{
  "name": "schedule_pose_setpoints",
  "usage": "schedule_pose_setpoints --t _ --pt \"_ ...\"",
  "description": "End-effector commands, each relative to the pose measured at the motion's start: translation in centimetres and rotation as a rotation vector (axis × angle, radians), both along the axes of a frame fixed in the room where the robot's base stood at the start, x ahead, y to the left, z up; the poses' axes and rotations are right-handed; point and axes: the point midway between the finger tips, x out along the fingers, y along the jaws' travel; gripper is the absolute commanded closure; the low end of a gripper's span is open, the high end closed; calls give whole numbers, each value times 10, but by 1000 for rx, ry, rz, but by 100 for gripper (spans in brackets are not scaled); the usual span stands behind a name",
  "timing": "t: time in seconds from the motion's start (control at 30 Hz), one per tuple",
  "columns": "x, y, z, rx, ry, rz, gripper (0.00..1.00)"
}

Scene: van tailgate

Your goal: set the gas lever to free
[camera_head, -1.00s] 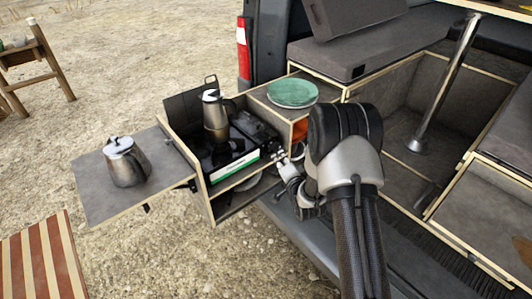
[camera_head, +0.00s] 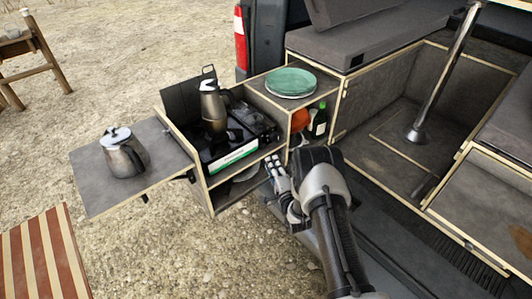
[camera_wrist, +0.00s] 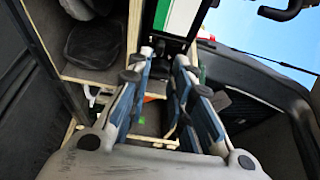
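The camp stove (camera_head: 225,150) sits in the slide-out kitchen box, with a white and green strip (camera_head: 234,160) along its front. The same strip shows at the top of the wrist view (camera_wrist: 183,16). I cannot make out the gas lever in either view. My gripper (camera_head: 272,166) is below and right of the stove's front, close to the kitchen box. In the wrist view my gripper (camera_wrist: 165,58) has its two blue-grey fingers apart with a narrow gap and nothing visible between them.
A metal pot (camera_head: 213,107) stands on the stove; a kettle (camera_head: 124,153) stands on the side table (camera_head: 92,190). Green plates (camera_head: 291,82) lie on the box top, above a compartment with a green bottle (camera_head: 320,120) and an orange item (camera_head: 300,120). A wooden divider (camera_wrist: 133,28) shows beside the fingers.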

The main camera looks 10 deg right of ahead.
Motion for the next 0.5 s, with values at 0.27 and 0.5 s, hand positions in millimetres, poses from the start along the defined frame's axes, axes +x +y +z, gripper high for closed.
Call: schedule_pose_setpoints --t 0.27,0.5 --pt "58 8 -1 0 -4 1 80" --pt "84 11 -1 0 0 0 80"
